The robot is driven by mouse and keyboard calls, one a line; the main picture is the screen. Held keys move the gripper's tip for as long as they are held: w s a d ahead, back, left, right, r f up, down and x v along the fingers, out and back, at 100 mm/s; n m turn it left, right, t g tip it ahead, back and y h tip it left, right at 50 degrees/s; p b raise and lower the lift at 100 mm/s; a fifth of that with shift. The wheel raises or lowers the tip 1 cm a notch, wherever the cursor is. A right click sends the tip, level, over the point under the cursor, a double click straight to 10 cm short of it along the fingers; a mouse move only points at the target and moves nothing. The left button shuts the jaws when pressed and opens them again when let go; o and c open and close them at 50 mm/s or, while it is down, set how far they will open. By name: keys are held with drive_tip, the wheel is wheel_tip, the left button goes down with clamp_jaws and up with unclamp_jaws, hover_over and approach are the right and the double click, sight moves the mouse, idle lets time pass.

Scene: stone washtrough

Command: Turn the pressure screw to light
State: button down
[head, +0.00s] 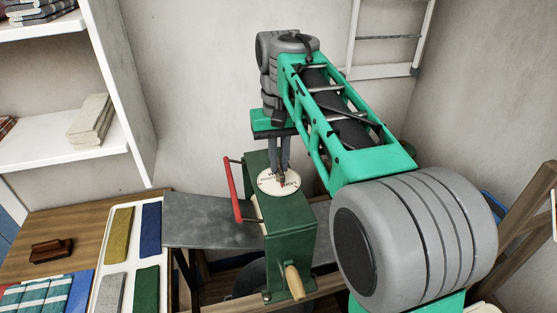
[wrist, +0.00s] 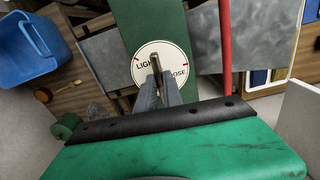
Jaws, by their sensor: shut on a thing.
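The dial lies on top of a green upright housing (head: 287,222). In the wrist view the dial (wrist: 142,79) reads "LIGH…" on the left and "…OOSE" on the right, with small red marks near its rim; my fingers hide part of the lettering. My gripper (head: 281,170) comes straight down over the dial, its two fingers shut on the screw's grip. It also shows in the wrist view (wrist: 158,86). Where the screw points is hard to tell.
A red bar (head: 234,190) stands close left of the housing, and a wooden handle (head: 295,282) sticks out in front. A grey board (head: 205,220) lies to the left, then a white tray (head: 133,250) of coloured cloths. A blue bucket (wrist: 30,50) is at the wrist view's left.

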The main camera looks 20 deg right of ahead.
sight(279, 165)
drive_tip(key=n, duration=0.4)
drive_tip(key=shift+n, duration=0.3)
drive_tip(key=n, duration=0.4)
drive_tip(key=shift+n, duration=0.4)
drive_tip(key=c, duration=1.5)
unclamp_jaws()
wheel_tip(279, 165, up, 8)
drive_tip(key=p, duration=0.7)
drive_tip(key=shift+f, duration=0.1)
